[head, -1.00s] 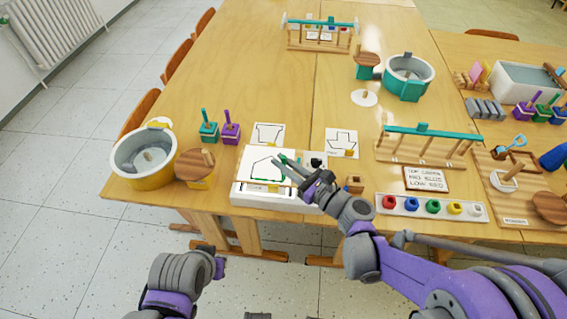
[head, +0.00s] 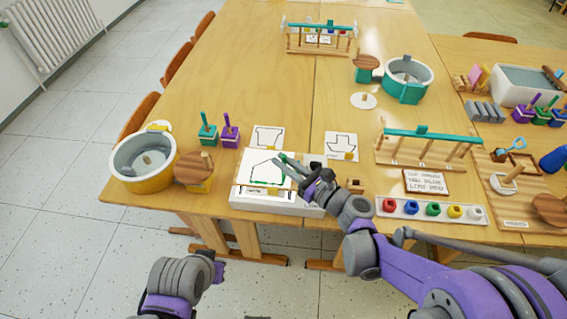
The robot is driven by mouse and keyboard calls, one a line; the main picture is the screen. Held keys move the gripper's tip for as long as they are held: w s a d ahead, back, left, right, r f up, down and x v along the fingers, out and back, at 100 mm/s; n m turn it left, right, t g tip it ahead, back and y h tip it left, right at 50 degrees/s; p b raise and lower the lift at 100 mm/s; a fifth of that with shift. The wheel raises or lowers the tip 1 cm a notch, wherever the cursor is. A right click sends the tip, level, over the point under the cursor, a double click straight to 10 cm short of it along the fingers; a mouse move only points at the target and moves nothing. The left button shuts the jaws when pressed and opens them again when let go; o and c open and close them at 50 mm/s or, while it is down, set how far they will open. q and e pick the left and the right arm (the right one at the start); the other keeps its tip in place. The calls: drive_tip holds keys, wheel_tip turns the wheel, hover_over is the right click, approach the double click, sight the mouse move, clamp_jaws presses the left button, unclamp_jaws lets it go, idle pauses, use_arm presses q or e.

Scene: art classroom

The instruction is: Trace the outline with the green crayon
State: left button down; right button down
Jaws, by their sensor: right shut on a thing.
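A white sheet (head: 257,163) with a dark angular outline lies on a white board (head: 275,207) at the table's front edge. Green line shows along the lower part of the outline and up its right side. My right gripper (head: 284,166) is over the sheet's right part, shut on the green crayon (head: 283,157). Only a little of the crayon shows by the fingertips, and I cannot tell whether its tip touches the paper. The gripper hides part of the sheet's right edge. My left arm is at the bottom of the view, below the table edge; its fingers do not show.
Two outline cards (head: 268,138) (head: 341,146) lie behind the board. A yellow-based tub (head: 128,178) and a round wooden lid (head: 194,166) stand left. A paint tray (head: 398,208) and a small wooden block (head: 355,186) are right. Bare table lies behind the cards.

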drive_tip(key=shift+w, duration=1.2)
idle(0.8)
drive_tip(key=shift+w+a, duration=0.1)
drive_tip(key=shift+w, duration=0.2)
drive_tip(key=shift+w+a+b, duration=0.3)
drive_tip(key=shift+a+b, duration=0.05)
drive_tip(key=shift+a, duration=0.05)
idle(0.9)
drive_tip(key=shift+w+a, duration=0.15)
drive_tip(key=shift+a, duration=0.05)
drive_tip(key=shift+w+a, duration=0.4)
drive_tip(key=shift+a, duration=0.1)
idle(1.1)
drive_tip(key=shift+r, duration=0.15)
wheel_tip(320, 180, up, 4)
drive_tip(key=shift+f+p, duration=0.1)
drive_tip(key=shift+p, duration=1.05)
